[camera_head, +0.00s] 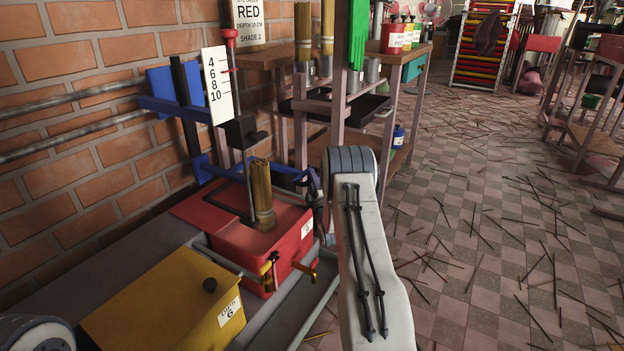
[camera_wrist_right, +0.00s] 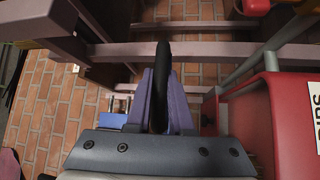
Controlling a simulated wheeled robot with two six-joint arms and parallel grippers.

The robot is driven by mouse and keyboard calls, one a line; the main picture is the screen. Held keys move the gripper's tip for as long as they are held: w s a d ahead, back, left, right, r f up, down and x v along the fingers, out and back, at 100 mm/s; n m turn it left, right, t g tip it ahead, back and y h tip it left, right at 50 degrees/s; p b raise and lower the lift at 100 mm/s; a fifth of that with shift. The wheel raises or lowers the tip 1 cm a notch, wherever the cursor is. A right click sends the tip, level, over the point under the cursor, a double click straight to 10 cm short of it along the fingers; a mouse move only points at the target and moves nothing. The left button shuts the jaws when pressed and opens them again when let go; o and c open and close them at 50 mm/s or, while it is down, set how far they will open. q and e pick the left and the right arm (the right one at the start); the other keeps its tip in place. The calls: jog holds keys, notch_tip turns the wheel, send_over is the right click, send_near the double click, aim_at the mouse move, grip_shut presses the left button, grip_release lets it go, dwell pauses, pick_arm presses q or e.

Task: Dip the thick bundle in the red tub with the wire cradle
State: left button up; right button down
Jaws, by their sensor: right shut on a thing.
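The red tub (camera_head: 232,240) stands on the bench by the wall and also shows in the right wrist view (camera_wrist_right: 293,112). The thick tan bundle (camera_head: 262,192) stands nearly upright inside the tub; its lower end meets the dark red surface there, and how deep it reaches cannot be told. A thin rod of the wire cradle (camera_head: 247,175) runs down beside it from a black block (camera_head: 240,131). My right gripper (camera_head: 309,184) is right of the tub. In the wrist view it is shut on a black grip (camera_wrist_right: 162,62). My left gripper is out of view.
A yellow tub (camera_head: 165,305) stands in front of the red one. A brass tap (camera_head: 268,272) sticks out from the red tub. A depth scale (camera_head: 217,85) and a sign (camera_head: 249,20) are behind. A shelf rack (camera_head: 340,110) stands behind my right arm. Sticks litter the floor.

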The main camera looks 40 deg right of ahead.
jog(key=shift+s+f, duration=0.1)
jog(key=shift+f, duration=0.3)
jog(key=c, duration=0.8)
grip_release()
jog(key=shift+f, duration=0.1)
jog(key=shift+r, duration=0.2)
jog(key=shift+s, duration=0.1)
jog(key=p+v, duration=0.5)
jog(key=v, duration=0.5)
jog(key=shift+s+f, duration=0.1)
